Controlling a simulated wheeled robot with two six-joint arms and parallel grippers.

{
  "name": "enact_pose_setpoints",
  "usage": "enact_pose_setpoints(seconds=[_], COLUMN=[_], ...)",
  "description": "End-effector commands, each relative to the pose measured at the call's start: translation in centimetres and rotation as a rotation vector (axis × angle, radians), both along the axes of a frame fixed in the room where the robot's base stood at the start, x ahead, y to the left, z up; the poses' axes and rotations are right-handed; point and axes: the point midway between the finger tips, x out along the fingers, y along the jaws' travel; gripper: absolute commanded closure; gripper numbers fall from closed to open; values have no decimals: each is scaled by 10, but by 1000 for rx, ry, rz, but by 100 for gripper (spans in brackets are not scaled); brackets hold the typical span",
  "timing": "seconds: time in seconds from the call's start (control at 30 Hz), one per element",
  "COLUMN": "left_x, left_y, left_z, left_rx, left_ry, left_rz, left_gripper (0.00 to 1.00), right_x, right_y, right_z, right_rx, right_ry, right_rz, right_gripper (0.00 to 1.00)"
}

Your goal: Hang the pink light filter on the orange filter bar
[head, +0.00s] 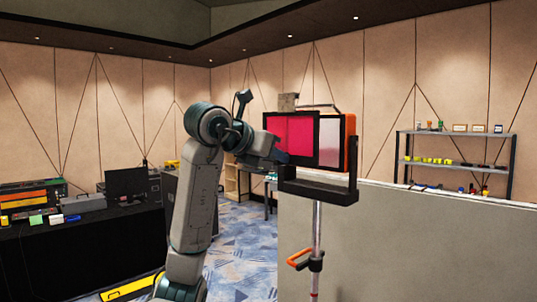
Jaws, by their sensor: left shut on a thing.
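The pink light filter (296,128) is a flat pink sheet in a dark frame, held upright. My left gripper (277,153) is shut on it near its lower left edge; the fingertips are mostly hidden. The filter stands in front of the left part of a lamp with an orange housing (350,128) and a pale face (329,141). I cannot tell whether the filter touches the lamp. No separate orange filter bar can be made out; orange shows on the housing's top and right side. My right gripper is not in view.
A black yoke (318,190) carries the lamp on a pole (316,240) with an orange clamp handle (299,257). A grey partition (420,245) fills the lower right. A black-draped table (80,255) with gear stands left. A shelf (455,165) stands at the back right.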

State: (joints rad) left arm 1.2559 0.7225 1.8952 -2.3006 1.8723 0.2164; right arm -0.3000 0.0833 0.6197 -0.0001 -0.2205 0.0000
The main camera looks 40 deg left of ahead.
Motion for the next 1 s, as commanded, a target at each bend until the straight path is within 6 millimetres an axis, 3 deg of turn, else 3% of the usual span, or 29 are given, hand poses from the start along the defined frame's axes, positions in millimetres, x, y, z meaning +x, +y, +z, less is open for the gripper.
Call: enact_pose_setpoints(seconds=[0.33, 0.8, 1.0], left_x=[28, 65, 70], left_y=[-3, -6, -5], left_z=[1, 1, -9], left_rx=[-2, -2, 0], left_ry=[1, 0, 1], left_rz=[-1, 0, 1], left_gripper=[100, 100, 100], right_x=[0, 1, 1], right_y=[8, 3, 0], right_z=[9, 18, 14], right_rx=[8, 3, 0], right_ry=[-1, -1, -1], right_rz=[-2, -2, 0], right_gripper=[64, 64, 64])
